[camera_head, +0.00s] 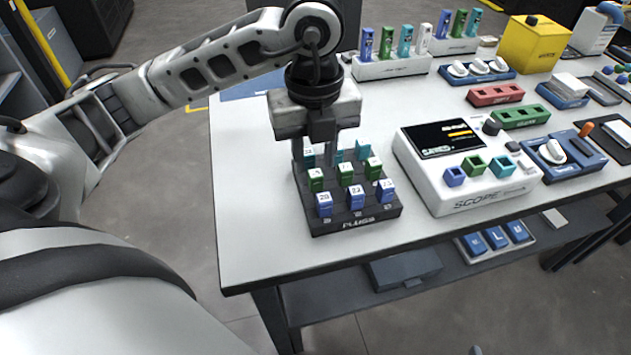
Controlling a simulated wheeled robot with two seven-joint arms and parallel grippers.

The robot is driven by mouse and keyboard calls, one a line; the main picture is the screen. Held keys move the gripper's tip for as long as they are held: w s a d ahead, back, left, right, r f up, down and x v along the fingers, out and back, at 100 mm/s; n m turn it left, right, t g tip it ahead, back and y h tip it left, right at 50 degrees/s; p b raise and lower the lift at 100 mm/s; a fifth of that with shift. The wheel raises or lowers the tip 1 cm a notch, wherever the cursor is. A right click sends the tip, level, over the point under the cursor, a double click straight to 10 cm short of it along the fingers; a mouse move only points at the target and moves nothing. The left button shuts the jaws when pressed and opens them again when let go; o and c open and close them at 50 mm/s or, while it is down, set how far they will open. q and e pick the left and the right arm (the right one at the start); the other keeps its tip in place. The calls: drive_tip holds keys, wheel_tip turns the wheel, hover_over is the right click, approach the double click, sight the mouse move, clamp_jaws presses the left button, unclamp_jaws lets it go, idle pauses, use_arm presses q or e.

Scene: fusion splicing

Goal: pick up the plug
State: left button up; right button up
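My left gripper (322,150) points straight down over the back of the black PLUGS tray (355,222) at the table's left front. Its fingers are spread apart around the back row and partly hide it. The tray holds rows of upright numbered plugs: blue ones in front, such as this blue plug (324,205), green ones in the middle, such as this green plug (346,173), and teal ones at the back, such as this teal plug (363,150). I cannot tell whether a finger touches a teal plug. My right gripper is not in view.
The white SCOPE device (465,195) with coloured sockets stands close to the tray's right. Behind are a white rack (392,67) of coloured modules, a red block (495,95), a green block (520,117) and a yellow box (530,45). The white tabletop (243,220) left of the tray is clear.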

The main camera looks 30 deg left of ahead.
sight(316, 173)
use_arm(q)
drive_tip(key=f, duration=0.5)
drive_tip(key=shift+w+a+f, duration=0.15)
drive_tip(key=shift+w, duration=0.2)
drive_tip(key=c, duration=0.6)
